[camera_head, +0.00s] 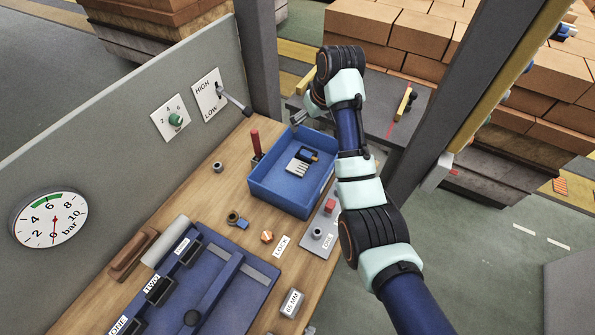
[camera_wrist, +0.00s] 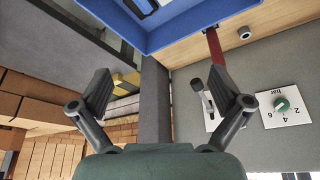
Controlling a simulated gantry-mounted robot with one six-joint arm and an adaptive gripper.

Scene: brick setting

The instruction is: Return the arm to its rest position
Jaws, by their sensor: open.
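My arm reaches up across the right of the head view. My gripper (camera_wrist: 160,92) is open in the wrist view, its two dark fingers wide apart with nothing between them. In the head view my gripper is mostly hidden behind my wrist, and part of a finger shows above the far side of the blue tray (camera_head: 262,188). The tray's edge also shows at the top of the wrist view (camera_wrist: 205,22).
A grey panel carries a HIGH/LOW lever (camera_head: 235,103), a green knob (camera_head: 176,119) and a pressure gauge (camera_head: 50,218). A red-handled tool (camera_head: 256,143) stands beside the tray. A blue fixture (camera_head: 235,290) lies in front. A grey post (camera_head: 258,60) rises near my gripper.

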